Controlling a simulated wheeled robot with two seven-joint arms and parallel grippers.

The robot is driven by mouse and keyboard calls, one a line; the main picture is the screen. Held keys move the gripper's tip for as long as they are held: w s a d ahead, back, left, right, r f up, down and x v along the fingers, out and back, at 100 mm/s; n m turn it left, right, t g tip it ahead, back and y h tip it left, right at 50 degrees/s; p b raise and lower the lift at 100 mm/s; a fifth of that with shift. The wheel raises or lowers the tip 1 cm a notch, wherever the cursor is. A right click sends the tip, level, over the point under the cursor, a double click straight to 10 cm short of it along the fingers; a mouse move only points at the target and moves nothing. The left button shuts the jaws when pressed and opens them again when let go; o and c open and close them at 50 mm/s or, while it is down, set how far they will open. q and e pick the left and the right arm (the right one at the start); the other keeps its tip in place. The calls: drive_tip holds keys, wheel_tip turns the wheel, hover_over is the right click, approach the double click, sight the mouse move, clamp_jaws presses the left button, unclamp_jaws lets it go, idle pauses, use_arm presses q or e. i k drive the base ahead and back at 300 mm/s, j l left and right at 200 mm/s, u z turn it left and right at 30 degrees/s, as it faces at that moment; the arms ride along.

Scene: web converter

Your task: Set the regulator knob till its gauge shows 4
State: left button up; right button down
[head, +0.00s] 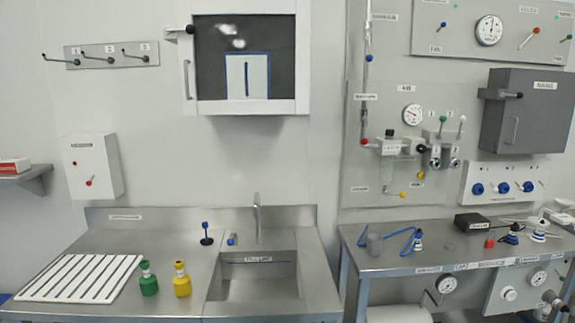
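A white round gauge (412,114) sits on the grey wall panel at the right, above a grey regulator body (391,147) with a small black knob (390,133) on top. A third gauge (446,284) hangs below the bench front, and one more gauge (489,30) is on the upper right panel. The labels and needle readings are too small to read, so I cannot tell which gauge belongs to the task. Neither gripper is in view.
The right steel bench (375,262) carries a blue hose (400,242), a black box (472,222) and small fittings. A sink (260,275), a green bottle (148,280) and a yellow bottle (181,280) are at the left. A grey cabinet (535,110) juts out at the right.

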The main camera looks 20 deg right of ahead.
sight(422, 149)
drive_tip(key=z, duration=1.2)
